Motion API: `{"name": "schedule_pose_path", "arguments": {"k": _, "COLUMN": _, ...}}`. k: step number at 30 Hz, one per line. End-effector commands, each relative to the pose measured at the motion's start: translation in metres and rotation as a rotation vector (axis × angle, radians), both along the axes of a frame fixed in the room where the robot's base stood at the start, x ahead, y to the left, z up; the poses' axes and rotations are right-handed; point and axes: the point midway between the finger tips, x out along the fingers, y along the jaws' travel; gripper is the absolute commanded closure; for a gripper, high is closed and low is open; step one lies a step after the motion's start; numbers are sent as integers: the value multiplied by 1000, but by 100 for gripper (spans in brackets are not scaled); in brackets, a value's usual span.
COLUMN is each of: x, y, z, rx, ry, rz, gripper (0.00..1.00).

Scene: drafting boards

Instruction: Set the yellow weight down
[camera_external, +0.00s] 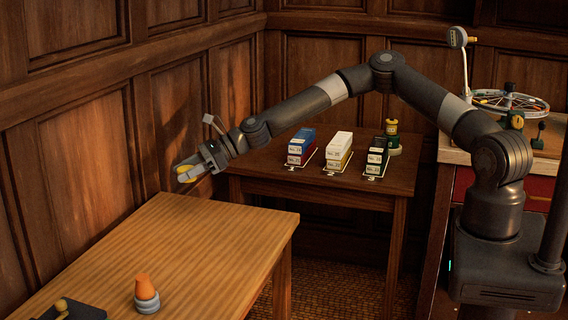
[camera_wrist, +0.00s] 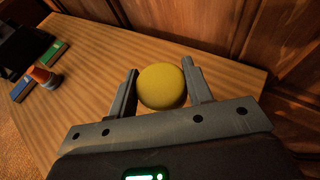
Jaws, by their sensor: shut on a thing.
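The yellow weight (camera_wrist: 161,87) is round and sits between the two fingers of my gripper (camera_wrist: 160,70) in the wrist view. In the external view my gripper (camera_external: 184,173) is at the left end of the outstretched arm, with the yellow weight (camera_external: 186,168) partly covered by its fingers. My gripper is shut on it. They are seen near the far edge of the light wooden table (camera_external: 200,245), close to the panelled wall. The wrist view shows the table's wood grain beyond the weight. I cannot tell how high the weight is above the tabletop, and its underside is hidden.
An orange-topped piece with a grey base (camera_external: 146,295) and a dark object with a yellow knob (camera_external: 66,307) are at the table's near end. Green (camera_wrist: 52,53) and blue (camera_wrist: 22,89) blocks lie there too. The middle of the table is clear. Boxes (camera_external: 339,150) stand on a back table.

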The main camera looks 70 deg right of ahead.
Motion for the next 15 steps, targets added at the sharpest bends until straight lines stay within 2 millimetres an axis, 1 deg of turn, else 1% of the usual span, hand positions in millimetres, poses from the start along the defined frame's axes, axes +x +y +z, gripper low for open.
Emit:
{"name": "schedule_pose_path", "arguments": {"k": 2, "x": 5, "y": -3, "z": -1, "rx": 4, "ry": -2, "rz": 1, "gripper": 98}}
{"name": "schedule_pose_path", "arguments": {"k": 5, "x": 11, "y": 7, "z": -8, "rx": 3, "ry": -3, "rz": 4, "gripper": 98}}
{"name": "schedule_pose_path", "arguments": {"k": 12, "x": 28, "y": 58, "z": -40, "rx": 3, "ry": -2, "rz": 5, "gripper": 98}}
{"name": "schedule_pose_path", "arguments": {"k": 15, "x": 35, "y": 76, "z": -52, "rx": 2, "ry": -2, "rz": 3, "gripper": 98}}
